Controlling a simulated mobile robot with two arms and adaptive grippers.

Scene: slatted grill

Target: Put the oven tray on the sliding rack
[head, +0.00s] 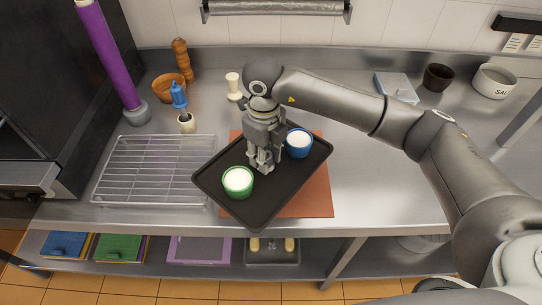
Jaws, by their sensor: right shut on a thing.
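The oven tray (220,200) is a black, shallow rectangle, turned at an angle over a reddish-brown board. Its near corner reaches about the counter's front edge. A green cup (238,181) and a blue cup (299,143), both with white contents, stand on it. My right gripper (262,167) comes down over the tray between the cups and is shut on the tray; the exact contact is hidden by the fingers. The sliding rack (155,168), a wire grid, lies on the counter to the left of the tray. My left gripper is not in view.
A purple roll (105,50) stands upright behind the rack. A wooden bowl (169,87), pepper mill (181,60), blue bottle (178,95) and small jar (187,122) stand behind it. A dark oven (50,90) is at the left. The rack's top is bare.

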